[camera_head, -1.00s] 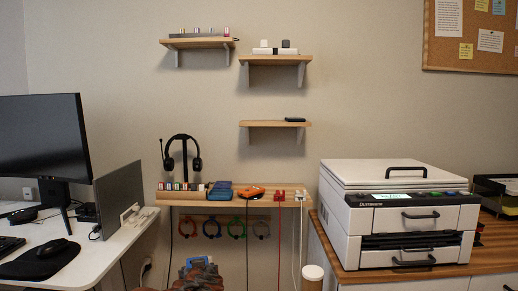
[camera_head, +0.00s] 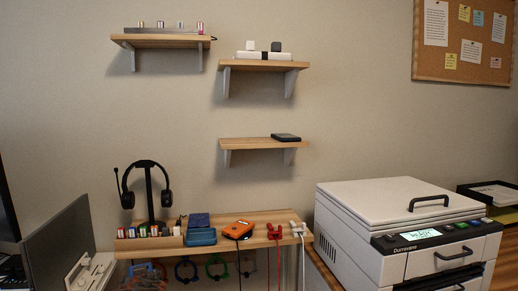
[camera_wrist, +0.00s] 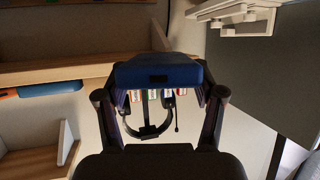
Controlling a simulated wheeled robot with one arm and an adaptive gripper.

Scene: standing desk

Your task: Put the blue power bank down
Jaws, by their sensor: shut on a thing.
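The blue power bank (camera_wrist: 158,73) is held between the two fingers of my gripper (camera_wrist: 160,88) in the wrist view, with its short dark-ported end facing the camera. The fingers press on its left and right sides. It appears clear of any surface, with the headset and small coloured items beyond it. In the head view I cannot make out my gripper or the held power bank clearly.
A low wooden shelf (camera_head: 270,217) carries a headset stand (camera_head: 150,195), blue boxes (camera_head: 200,236), an orange device (camera_head: 238,230) and red and white clips. The middle wall shelf (camera_head: 245,144) has a black slab (camera_head: 286,137) at right and free room at left. A printer (camera_head: 400,225) stands right.

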